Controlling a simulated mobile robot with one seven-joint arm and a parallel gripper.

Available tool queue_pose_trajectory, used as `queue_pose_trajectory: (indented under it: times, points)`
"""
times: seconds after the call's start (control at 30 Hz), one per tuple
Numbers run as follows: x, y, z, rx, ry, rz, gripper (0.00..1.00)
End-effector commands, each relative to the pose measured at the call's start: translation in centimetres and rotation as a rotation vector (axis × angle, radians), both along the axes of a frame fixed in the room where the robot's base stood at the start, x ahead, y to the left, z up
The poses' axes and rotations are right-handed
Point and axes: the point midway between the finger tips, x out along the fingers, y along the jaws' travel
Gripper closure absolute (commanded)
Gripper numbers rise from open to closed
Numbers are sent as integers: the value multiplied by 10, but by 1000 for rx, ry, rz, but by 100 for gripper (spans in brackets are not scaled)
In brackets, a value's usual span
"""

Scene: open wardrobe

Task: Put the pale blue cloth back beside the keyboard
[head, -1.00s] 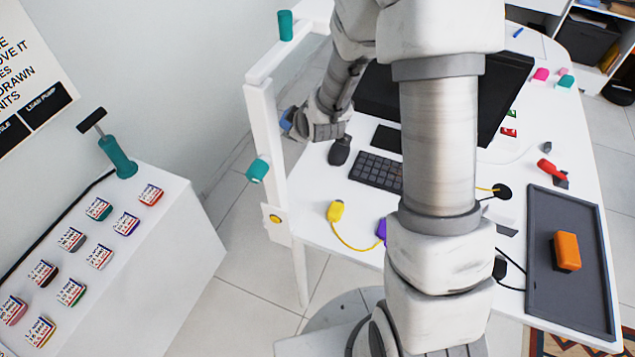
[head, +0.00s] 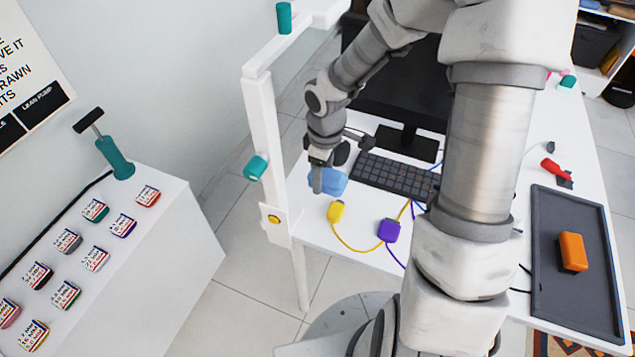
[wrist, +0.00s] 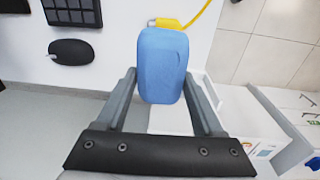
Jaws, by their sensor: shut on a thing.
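The pale blue cloth (wrist: 162,66) is a folded, block-shaped bundle in the wrist view, between the two fingers of my gripper (wrist: 160,90). In the head view the cloth (head: 332,181) shows beside and behind my gripper (head: 318,182), near the left end of the white desk. My gripper is shut on it. I cannot tell whether the cloth touches the desk. The black keyboard (head: 397,175) lies to the right of the cloth, and its corner shows in the wrist view (wrist: 72,8). The black mouse (wrist: 71,50) is near the keyboard.
A yellow plug (head: 335,211) and a purple plug (head: 389,230) with cables lie at the desk's front edge. A white post (head: 266,150) with teal knobs stands at the left end. A monitor (head: 400,95) is behind. A dark tray (head: 548,262) holds an orange block (head: 573,252).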

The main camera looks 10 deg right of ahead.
Motion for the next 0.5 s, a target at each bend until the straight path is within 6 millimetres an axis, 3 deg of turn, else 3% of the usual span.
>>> queue_pose_trajectory:
  times: [0.27, 0.5]
  points:
    - [-12, -10, -1, -8, 60, 3, 75]
    - [23, -7, -22, -6, 63, 4, 75]
